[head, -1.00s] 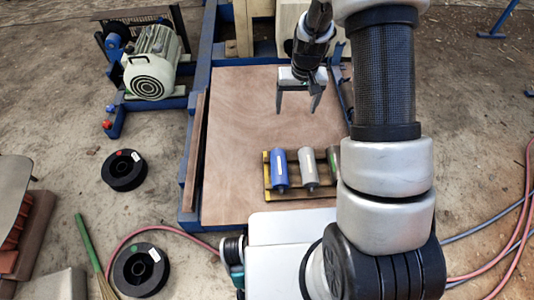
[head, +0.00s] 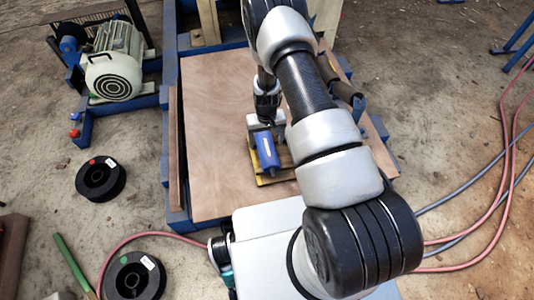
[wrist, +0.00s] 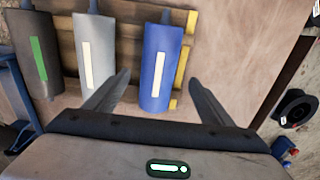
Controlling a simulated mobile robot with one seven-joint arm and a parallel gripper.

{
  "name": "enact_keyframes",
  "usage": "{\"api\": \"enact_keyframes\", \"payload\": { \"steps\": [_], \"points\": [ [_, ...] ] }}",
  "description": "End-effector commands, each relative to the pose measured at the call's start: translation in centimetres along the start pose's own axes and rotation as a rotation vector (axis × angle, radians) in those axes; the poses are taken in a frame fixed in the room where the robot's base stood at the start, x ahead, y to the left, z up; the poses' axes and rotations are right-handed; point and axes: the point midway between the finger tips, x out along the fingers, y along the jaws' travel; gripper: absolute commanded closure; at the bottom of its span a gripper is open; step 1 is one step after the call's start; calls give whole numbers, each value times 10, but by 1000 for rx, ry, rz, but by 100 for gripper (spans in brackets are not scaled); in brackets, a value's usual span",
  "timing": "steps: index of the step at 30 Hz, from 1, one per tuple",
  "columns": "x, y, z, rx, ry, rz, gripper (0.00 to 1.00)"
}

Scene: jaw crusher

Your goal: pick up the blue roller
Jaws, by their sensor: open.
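The blue roller (head: 267,155) has a pale label strip and lies on a yellow-edged rack (head: 262,181) on the brown board (head: 212,135). It also shows in the wrist view (wrist: 163,35), at the right end of the row. My gripper (wrist: 157,84) is open and empty, with one finger to each side of the blue roller's near end in that view. I cannot tell how far above it the fingers are. In the head view my gripper (head: 265,130) is just behind the roller, its fingertips mostly hidden.
A grey roller (wrist: 97,30) and a dark roller with a green label (wrist: 38,65) lie beside the blue one. A blue frame (head: 172,150) and wooden strip edge the board. A motor (head: 112,68) and black spools (head: 100,179) stand left. The board's left part is clear.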

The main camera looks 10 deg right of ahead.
Motion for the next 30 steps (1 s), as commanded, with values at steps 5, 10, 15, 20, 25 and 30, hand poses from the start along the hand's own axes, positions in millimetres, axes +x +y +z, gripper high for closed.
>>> {"api": "enact_keyframes", "payload": {
  "steps": [5,10,15,20,25,30],
  "points": [
    [18,0,0,1,0,0,24],
    [27,1,-1,1,0,0,24],
    [53,4,-4,0,-1,1,24],
    [70,4,-4,0,0,0,24],
    [70,4,-4,0,1,0,24],
    [70,4,-4,0,1,0,44]
  ]
}}
